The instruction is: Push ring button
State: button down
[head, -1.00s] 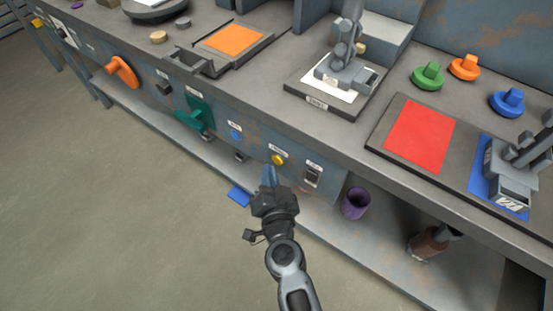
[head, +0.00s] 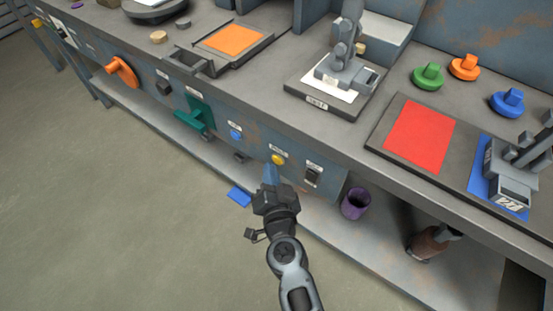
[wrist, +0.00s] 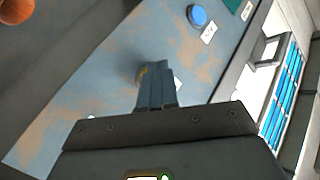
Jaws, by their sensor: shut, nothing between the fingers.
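A round yellow button (head: 278,159) sits on the bench's front panel with a small label above it. A blue button (head: 236,134) is to its left; it also shows in the wrist view (wrist: 197,15). The labels are too small to read, so I cannot tell which is the ring button. My gripper (head: 270,170) is shut and empty, its blue-grey fingertips just below and left of the yellow button. In the wrist view the fingers (wrist: 155,85) cover most of the yellow button (wrist: 142,74). I cannot tell whether they touch it.
A dark rocker switch (head: 312,175) is right of the yellow button. A teal lever (head: 192,119) and an orange handle (head: 123,71) are further left. A purple cup (head: 355,203) stands on the lower shelf (head: 335,235). The floor at left is clear.

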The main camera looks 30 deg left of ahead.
jog(key=shift+w, duration=0.65)
dwell(0.8)
jog(key=shift+s, duration=0.9)
jog(key=s+p, duration=0.2)
jog(key=s, duration=0.3)
jog(key=shift+a, duration=0.2)
dwell(0.8)
